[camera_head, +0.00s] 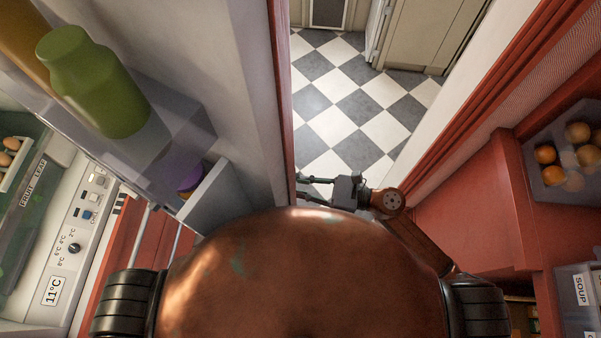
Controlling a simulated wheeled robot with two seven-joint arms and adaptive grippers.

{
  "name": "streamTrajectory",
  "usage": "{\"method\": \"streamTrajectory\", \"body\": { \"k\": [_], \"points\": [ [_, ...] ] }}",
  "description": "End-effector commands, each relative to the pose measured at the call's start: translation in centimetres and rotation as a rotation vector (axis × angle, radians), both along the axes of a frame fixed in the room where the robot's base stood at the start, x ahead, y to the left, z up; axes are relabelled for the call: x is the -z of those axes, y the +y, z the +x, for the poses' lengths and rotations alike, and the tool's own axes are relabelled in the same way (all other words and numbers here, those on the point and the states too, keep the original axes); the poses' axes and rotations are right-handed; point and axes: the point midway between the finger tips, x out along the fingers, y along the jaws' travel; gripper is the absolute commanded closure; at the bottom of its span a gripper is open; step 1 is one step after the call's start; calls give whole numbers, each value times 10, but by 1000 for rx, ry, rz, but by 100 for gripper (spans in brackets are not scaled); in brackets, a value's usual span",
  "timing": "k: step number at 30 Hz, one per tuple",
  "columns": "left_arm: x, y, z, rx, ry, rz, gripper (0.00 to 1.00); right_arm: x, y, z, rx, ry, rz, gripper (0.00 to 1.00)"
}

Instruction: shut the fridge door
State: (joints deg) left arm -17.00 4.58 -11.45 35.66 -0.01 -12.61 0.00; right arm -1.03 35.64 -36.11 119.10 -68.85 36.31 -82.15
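The fridge door (235,70) stands open at the left of the head view, its white inner side showing and its red edge running down the middle. A door shelf holds a green bottle (95,85) and a purple-topped item (190,178). The open fridge body (75,245) is at the far left, with a control panel reading 11°C and eggs above. My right gripper (307,189) is beside the door's red edge, its fingers apart and pointing left towards it; whether they touch it I cannot tell. My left gripper is not in view.
A red cabinet (465,215) at the right has a bin of oranges (545,154) and a box marked SOUP (580,290). A checkered floor (350,110) lies clear beyond the door, with beige cabinets (430,35) at the back.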

Motion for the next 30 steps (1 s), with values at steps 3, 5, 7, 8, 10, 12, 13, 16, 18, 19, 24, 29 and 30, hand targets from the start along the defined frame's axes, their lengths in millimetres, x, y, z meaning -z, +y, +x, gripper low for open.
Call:
{"method": "streamTrajectory", "body": {
  "k": [3,5,7,8,10,12,13,16,18,19,24,29,30],
  "points": [
    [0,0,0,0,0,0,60,0,2,-4,-4,0,-1,100],
    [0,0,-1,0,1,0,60,0,3,-4,-6,0,-1,100],
    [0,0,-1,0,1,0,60,0,3,-5,-7,0,-1,100],
    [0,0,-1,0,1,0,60,1,3,-5,-7,0,-1,100],
    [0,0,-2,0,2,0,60,1,3,-5,-8,0,-2,100],
    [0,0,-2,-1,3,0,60,1,4,-5,-9,0,-2,100],
    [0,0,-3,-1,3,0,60,1,4,-5,-9,0,-2,100],
    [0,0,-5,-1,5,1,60,1,4,-5,-10,0,-2,79],
    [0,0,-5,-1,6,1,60,1,4,-5,-10,0,-2,74],
    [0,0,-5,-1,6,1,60,1,4,-5,-9,0,-2,72],
    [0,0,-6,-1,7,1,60,1,4,-4,-9,0,-2,66],
    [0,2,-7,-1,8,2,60,1,4,-4,-8,0,-1,66],
    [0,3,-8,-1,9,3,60,1,3,-4,-8,0,-1,66]
  ]
}}
